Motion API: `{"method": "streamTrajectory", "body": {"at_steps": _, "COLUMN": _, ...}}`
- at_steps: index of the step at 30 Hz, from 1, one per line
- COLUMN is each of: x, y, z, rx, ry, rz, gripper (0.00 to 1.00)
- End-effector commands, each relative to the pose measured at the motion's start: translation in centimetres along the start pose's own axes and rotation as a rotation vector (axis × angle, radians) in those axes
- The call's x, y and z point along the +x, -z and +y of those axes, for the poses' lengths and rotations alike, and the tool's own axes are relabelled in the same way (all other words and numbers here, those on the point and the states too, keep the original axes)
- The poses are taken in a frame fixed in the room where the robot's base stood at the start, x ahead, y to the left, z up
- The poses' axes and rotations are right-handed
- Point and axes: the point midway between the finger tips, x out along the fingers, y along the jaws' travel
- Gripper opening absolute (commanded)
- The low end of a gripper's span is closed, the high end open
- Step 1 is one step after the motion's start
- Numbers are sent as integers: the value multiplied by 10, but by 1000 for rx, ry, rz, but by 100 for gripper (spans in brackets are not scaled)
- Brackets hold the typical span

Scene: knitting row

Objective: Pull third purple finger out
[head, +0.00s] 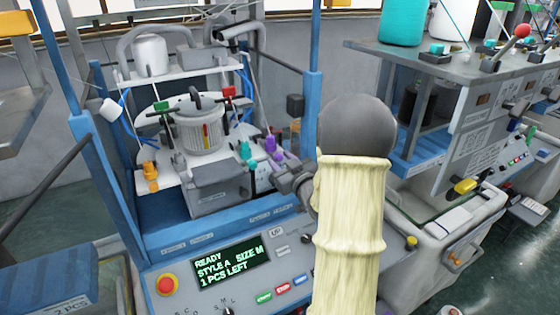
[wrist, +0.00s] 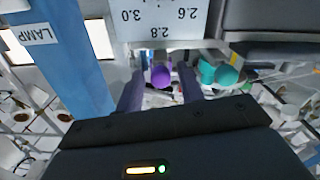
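A purple finger (wrist: 160,77) shows end-on between the two dark fingers of my gripper (wrist: 161,88) in the wrist view, with gaps beside it. My gripper is open and no contact shows. In the head view, small purple pieces (head: 271,144) stand at the right side of the knitting machine (head: 218,178), with my gripper (head: 268,166) close by them. My arm hides part of that area. I cannot tell from these views which purple finger is the third.
Teal fingers (head: 245,150) are close beside the purple ones; they also show in the wrist view (wrist: 226,75). Orange pieces (head: 150,175) are at the machine's left. A blue post (head: 315,70) stands nearby. The panel display (head: 230,268) reads READY, STYLE A, SIZE M, 1 PCS LEFT.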

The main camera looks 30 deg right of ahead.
Motion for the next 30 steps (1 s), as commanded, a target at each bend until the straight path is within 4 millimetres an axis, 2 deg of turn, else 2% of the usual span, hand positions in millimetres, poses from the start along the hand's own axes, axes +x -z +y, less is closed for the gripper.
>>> {"method": "streamTrajectory", "body": {"at_steps": 9, "x": 0, "y": 1, "z": -1, "rx": -1, "ry": 1, "rz": 3, "gripper": 44}}
{"method": "streamTrajectory", "body": {"at_steps": 14, "x": -8, "y": 0, "z": 0, "rx": -2, "ry": 1, "rz": 3, "gripper": 44}}
{"method": "streamTrajectory", "body": {"at_steps": 20, "x": -40, "y": -2, "z": -1, "rx": -2, "ry": -2, "rz": 3, "gripper": 44}}
{"method": "streamTrajectory", "body": {"at_steps": 30, "x": -108, "y": -2, "z": 0, "rx": -3, "ry": -3, "rz": 3, "gripper": 44}}
